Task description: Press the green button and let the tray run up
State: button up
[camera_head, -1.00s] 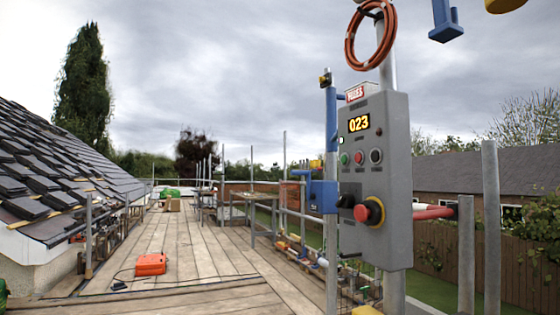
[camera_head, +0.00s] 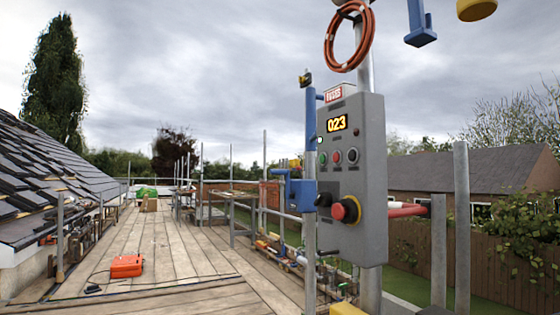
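A grey control box (camera_head: 372,225) is fixed to a scaffold pole at the right of the head view. A large red knob on a yellow ring (camera_head: 346,210) and a black knob (camera_head: 323,200) sit lower down. I cannot make out the tray. My gripper is not in view.
Wooden scaffold boards (camera_head: 172,255) stretch ahead with free room in the middle. An orange case (camera_head: 127,266) lies on them. A tiled roof (camera_head: 40,165) slopes at the left. Scaffold poles and a blue bracket (camera_head: 299,194) stand close to the box.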

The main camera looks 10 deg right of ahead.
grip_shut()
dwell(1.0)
